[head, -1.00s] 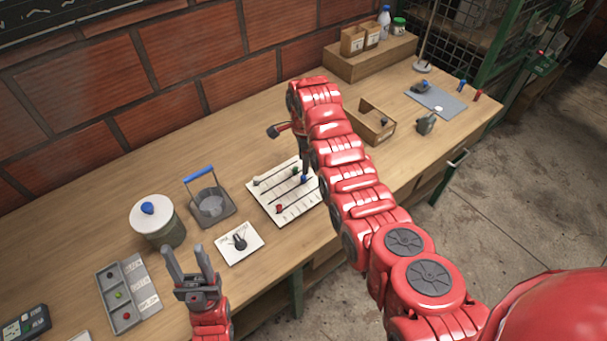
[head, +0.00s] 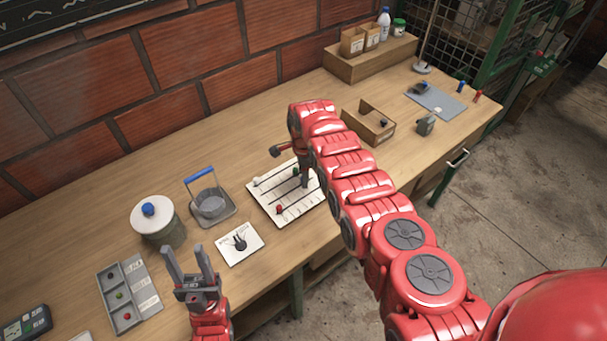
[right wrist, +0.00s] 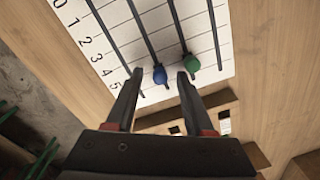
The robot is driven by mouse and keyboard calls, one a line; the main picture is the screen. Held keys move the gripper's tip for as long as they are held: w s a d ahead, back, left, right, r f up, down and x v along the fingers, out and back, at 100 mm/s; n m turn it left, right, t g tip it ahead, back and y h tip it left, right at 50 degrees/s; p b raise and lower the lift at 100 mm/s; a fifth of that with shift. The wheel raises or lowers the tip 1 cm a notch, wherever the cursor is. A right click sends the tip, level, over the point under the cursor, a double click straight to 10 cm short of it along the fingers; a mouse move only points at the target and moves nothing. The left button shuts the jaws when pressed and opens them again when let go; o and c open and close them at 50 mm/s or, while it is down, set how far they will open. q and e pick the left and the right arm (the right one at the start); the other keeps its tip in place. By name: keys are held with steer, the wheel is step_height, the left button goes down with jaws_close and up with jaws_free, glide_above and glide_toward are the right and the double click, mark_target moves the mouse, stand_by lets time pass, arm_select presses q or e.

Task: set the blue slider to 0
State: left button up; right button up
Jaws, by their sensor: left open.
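The white slider board (head: 268,207) lies on the bench with several dark tracks. In the right wrist view it (right wrist: 205,30) shows a scale from 0 to 5. The blue slider knob (right wrist: 160,75) sits near the high-number end of its track. My right gripper (right wrist: 160,74) is open, with one fingertip on each side of the blue knob; I cannot tell whether they touch it. In the head view my right gripper (head: 304,182) hides the blue knob. My left gripper (head: 184,262) is open and empty above the bench's front edge, left of the board.
The green knob (right wrist: 191,62) is just right of my right gripper's right finger. A red knob (head: 279,209) and a white knob (head: 256,182) are on other tracks.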

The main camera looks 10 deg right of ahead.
jaws_close()
stand_by(1.3)
